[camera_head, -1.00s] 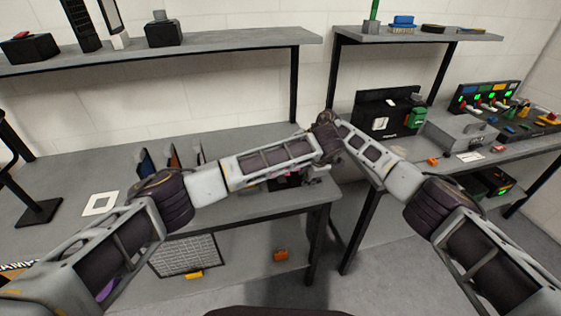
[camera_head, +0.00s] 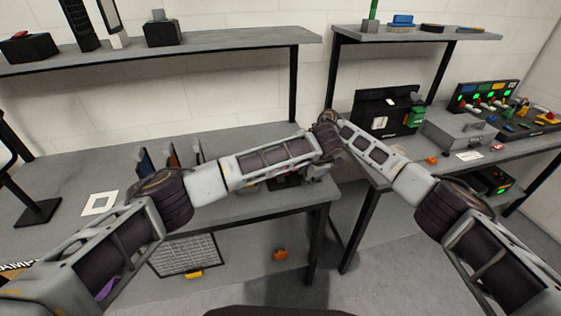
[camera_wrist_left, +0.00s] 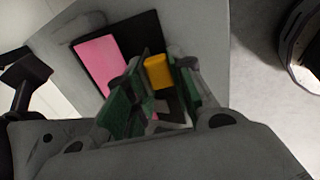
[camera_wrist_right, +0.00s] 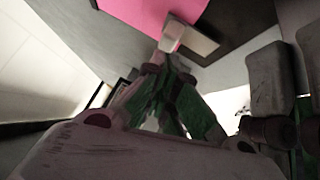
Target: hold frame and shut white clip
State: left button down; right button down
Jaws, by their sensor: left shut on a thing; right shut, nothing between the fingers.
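The black frame with a pink panel (camera_wrist_left: 100,58) lies at the right end of the near table, mostly hidden by my arms in the head view. In the head view my left gripper (camera_head: 318,172) is small and partly hidden. My right gripper (camera_wrist_right: 170,72) is shut and empty, its green-padded fingers pointing at the white clip (camera_wrist_right: 174,32) at the edge of the pink panel. I cannot tell if the fingers touch the clip.
A white square frame (camera_head: 100,203) and upright dark panels (camera_head: 172,160) are on the near table. A grey box (camera_head: 458,130) and a control board (camera_head: 490,98) stand on the right table. A mesh panel (camera_head: 186,255) leans below. A gap separates the tables.

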jog(key=shift+r, duration=0.15)
jog(key=shift+r, duration=0.5)
jog(key=w+d+r, duration=0.2)
jog(key=d+r, duration=0.4)
jog(key=r, duration=0.3)
jog(key=shift+d+r, duration=0.4)
jog(key=shift+w, duration=0.1)
pick_arm(q)
jog(key=c, duration=1.1)
grip_release()
jog(key=shift+c, duration=0.2)
jog(key=shift+r, duration=0.1)
jog(key=v, duration=1.1)
jog(key=shift+s+r, duration=0.15)
jog(key=shift+r, duration=0.25)
